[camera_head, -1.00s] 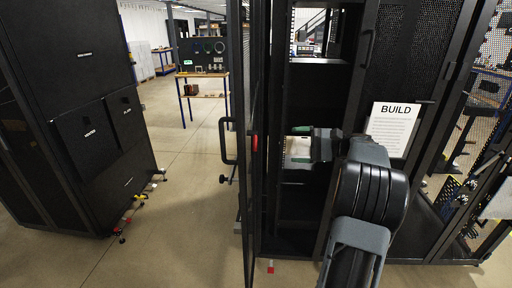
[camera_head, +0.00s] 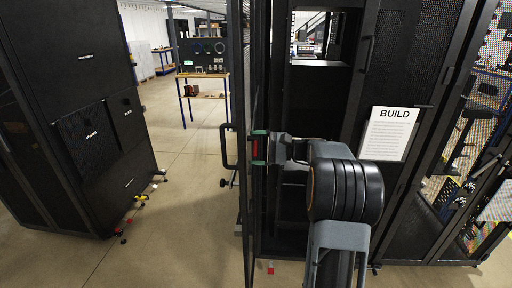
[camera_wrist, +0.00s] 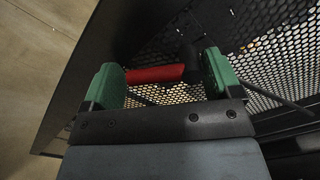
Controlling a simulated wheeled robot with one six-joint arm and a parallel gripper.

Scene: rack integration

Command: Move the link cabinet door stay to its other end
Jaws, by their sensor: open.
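The door stay shows a red grip (camera_wrist: 155,74) in the wrist view, with a dark piece at its right end. It lies across the space between the green fingertips of my gripper (camera_wrist: 160,80), against the perforated cabinet door (camera_wrist: 265,50). The jaws are spread apart; I cannot tell whether either finger touches the grip. In the head view my gripper (camera_head: 258,148) is at the edge of the open door (camera_head: 247,210), with the red grip (camera_head: 255,149) between its fingers. The stay's far end is hidden.
The rack cabinet interior (camera_head: 315,105) is open behind my arm. A BUILD sign (camera_head: 389,133) hangs on the panel to the right. A workbench (camera_head: 203,88) stands farther back.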

